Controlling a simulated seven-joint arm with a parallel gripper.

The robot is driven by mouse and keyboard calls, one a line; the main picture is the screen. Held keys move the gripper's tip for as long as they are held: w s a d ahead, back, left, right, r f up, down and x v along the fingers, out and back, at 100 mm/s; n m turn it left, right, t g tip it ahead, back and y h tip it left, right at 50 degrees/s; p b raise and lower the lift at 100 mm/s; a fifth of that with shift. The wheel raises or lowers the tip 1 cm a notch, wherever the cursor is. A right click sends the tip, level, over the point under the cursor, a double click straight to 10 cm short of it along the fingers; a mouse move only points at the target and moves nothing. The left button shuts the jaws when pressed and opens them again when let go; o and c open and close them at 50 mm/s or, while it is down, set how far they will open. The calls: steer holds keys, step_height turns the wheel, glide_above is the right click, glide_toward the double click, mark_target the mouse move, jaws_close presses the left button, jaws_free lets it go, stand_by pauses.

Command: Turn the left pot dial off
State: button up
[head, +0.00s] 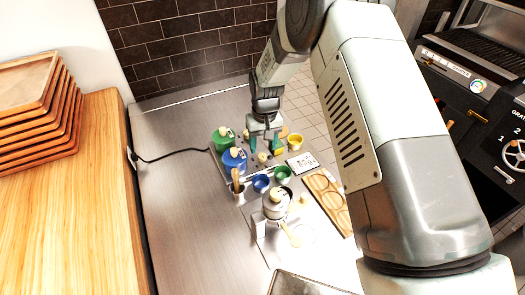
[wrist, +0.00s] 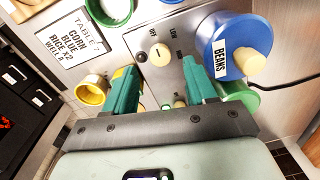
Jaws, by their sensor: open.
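In the wrist view a round cream dial (wrist: 160,52) sits on a grey metal panel (wrist: 190,25) with OFF and LOW printed beside it. I cannot tell its exact setting. The dial also shows small in the head view (head: 262,157). My gripper (wrist: 162,88) has two teal fingers, open and empty, pointing at the panel short of the dial. It also shows in the head view (head: 266,146). A blue pot labelled BEANS (wrist: 230,42) stands beside the dial. A green pot (head: 221,138) stands behind it in the head view. Small pale parts between my fingers are unclear.
A yellow bowl (wrist: 92,90) is close to one finger. Blue (head: 261,184) and green (head: 283,175) bowls, an order card (head: 302,164), a wooden board (head: 328,200) and a metal pot (head: 276,207) are nearby. The counter to the left (head: 175,190) is clear except for a black cord.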

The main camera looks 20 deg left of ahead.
step_height(320, 180, up, 7)
steer(key=shift+f, duration=0.15)
steer(key=shift+d, duration=0.1)
stand_by(0.3)
step_height(320, 180, up, 7)
glide_above(264, 155)
steer(key=d, duration=0.4)
steer(key=s+d+r+m+t, duration=0.2)
steer(key=s+d+r, duration=0.1)
steer(key=d+r, duration=0.5)
steer(key=s+d+r+m+t, duration=0.1)
steer(key=s+d+r, duration=0.4)
steer(key=r, duration=0.5)
steer(key=s+d+r+m+t, duration=0.1)
steer(key=s+d+r+m, duration=0.1)
steer(key=s+d, duration=0.4)
steer(key=s+d+r+m+t, duration=0.1)
steer(key=s+d+r, duration=0.2)
steer(key=s+d, duration=0.4)
steer(key=s, duration=0.5)
steer(key=shift+s+r+m+t, duration=0.15)
steer(key=shift+s+m+t, duration=0.25)
